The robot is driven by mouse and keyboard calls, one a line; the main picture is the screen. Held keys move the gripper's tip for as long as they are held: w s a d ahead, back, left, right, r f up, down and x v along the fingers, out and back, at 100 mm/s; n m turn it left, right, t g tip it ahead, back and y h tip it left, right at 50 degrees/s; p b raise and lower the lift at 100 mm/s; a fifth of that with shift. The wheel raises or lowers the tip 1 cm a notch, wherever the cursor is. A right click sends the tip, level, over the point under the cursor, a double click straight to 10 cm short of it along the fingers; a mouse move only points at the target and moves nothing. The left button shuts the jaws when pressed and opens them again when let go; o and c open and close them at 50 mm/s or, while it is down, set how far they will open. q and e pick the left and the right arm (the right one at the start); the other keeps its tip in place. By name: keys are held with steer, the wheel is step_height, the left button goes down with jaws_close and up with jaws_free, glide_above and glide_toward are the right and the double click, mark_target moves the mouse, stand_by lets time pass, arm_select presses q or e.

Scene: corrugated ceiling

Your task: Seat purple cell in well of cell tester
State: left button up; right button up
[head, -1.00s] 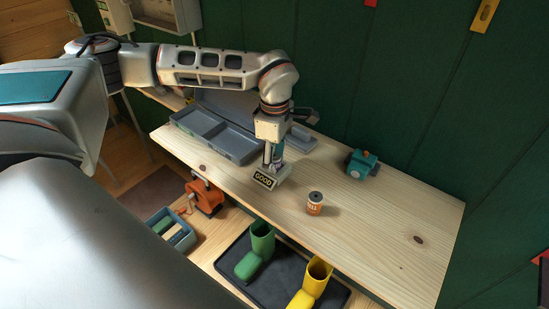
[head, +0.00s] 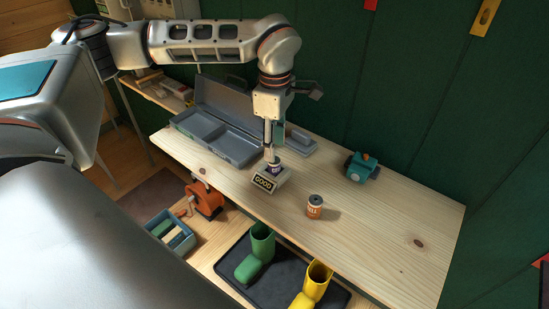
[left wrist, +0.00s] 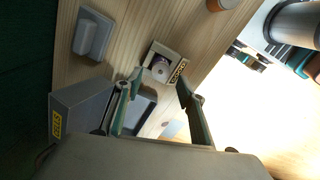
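The cell tester (head: 265,183), a pale block with a "GOOD" display, sits on the wooden bench near its front edge. It also shows in the left wrist view (left wrist: 178,73). The purple cell (left wrist: 160,71) stands in the tester's well, its round top facing the wrist camera; its upper part shows in the head view (head: 275,168). My left gripper (head: 270,155) is just above the tester. In the left wrist view the fingers (left wrist: 161,84) are spread apart, with nothing between them. My right gripper is not in view.
An orange cell (head: 314,206) stands right of the tester. An open grey case (head: 236,154) and a grey block (head: 300,142) lie behind. A teal device (head: 361,167) sits at the back right. The bench's right part is clear. Boots (head: 262,245) stand on a tray below.

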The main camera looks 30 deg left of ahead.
arm_select(q)
step_height(320, 180, up, 6)
steer(key=shift+f, duration=0.15)
stand_by(0.6)
